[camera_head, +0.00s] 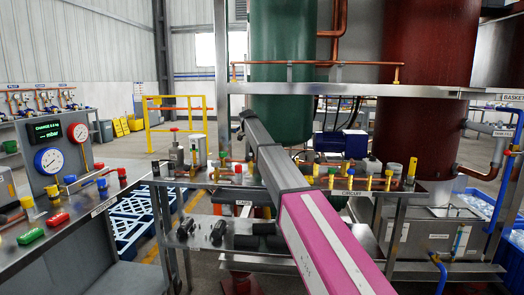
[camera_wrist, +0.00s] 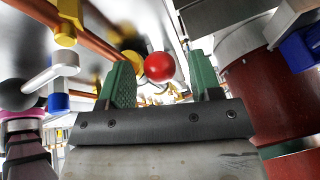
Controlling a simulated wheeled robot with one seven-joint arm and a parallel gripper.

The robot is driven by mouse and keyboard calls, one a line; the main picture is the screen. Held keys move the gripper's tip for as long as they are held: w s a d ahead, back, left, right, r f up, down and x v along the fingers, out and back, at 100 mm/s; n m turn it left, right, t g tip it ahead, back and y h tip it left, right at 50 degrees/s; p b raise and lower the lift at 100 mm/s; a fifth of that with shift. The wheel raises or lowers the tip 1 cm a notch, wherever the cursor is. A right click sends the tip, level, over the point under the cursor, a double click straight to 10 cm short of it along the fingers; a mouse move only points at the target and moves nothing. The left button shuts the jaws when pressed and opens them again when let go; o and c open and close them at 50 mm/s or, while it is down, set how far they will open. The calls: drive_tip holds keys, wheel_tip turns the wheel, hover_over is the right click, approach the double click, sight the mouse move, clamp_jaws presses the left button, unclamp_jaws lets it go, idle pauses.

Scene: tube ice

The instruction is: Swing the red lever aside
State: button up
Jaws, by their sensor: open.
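In the wrist view a round red knob (camera_wrist: 159,67), which looks like the end of the red lever, sits between the two green fingers of my gripper (camera_wrist: 161,75). The fingers are spread apart, with a gap on each side of the knob, more on the right. I cannot tell whether the knob is level with the fingertips or beyond them. The lever's shaft is hidden. In the head view my arm reaches over the pipe bench (camera_head: 359,184), and my gripper cannot be made out clearly there.
A copper pipe with a yellow fitting (camera_wrist: 67,22) and a white-handled lever (camera_wrist: 52,72) lie close on the left in the wrist view. A dark red cylinder (camera_wrist: 262,95) stands on the right. In the head view a gauge panel (camera_head: 60,150) stands at the left.

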drive_tip(key=v, duration=1)
drive_tip(key=shift+r, duration=0.2)
